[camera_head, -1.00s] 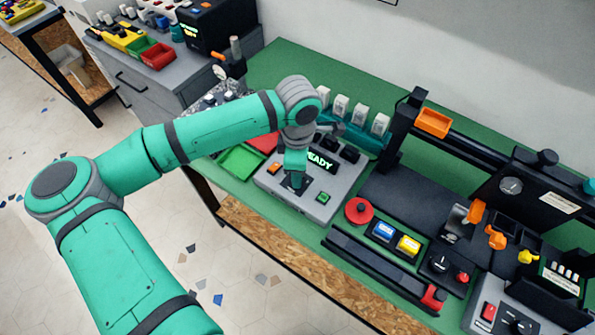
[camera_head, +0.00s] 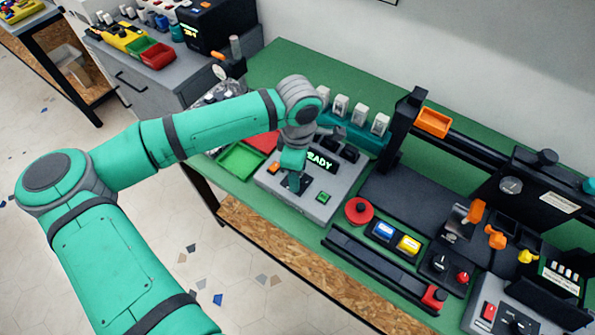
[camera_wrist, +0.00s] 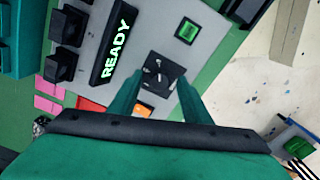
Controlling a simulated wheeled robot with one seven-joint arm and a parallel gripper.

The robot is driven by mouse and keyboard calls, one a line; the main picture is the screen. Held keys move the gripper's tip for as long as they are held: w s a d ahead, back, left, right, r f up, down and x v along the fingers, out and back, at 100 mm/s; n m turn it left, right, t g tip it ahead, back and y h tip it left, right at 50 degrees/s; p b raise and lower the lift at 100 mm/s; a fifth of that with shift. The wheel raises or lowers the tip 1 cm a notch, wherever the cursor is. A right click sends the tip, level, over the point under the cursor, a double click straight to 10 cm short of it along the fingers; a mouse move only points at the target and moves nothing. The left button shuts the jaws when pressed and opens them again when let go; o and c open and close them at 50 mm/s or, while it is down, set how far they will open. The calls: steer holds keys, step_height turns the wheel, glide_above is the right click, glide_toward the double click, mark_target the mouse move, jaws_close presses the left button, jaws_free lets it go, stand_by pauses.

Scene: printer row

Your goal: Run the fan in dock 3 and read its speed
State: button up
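A grey test console (camera_head: 325,205) stands on the green bench and also fills much of the wrist view (camera_wrist: 205,45). Its display (camera_head: 321,161) reads READY, also in the wrist view (camera_wrist: 115,45). It has a lit green button (camera_head: 323,197), an orange button (camera_head: 274,168) and a dark square plate (camera_wrist: 160,72) with a round feature. Black blocks (camera_wrist: 60,66) sit beside the display. I cannot read dock numbers or tell which part is the fan. No speed figure shows. My gripper (camera_wrist: 158,82) is open and empty, its fingers above the plate. In the head view my gripper (camera_head: 293,163) partly covers the console.
A teal rack (camera_head: 362,137) with several white-topped items stands behind the console. Green (camera_head: 241,160) and red trays lie to its left. To the right are a red round knob (camera_head: 359,210), blue and yellow buttons, and a dark press-like frame (camera_head: 392,140). The bench's front edge is close.

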step_height(320, 180, up, 11)
stand_by(0.8)
steer(key=shift+d+f, duration=0.1)
steer(key=shift+f, duration=0.05)
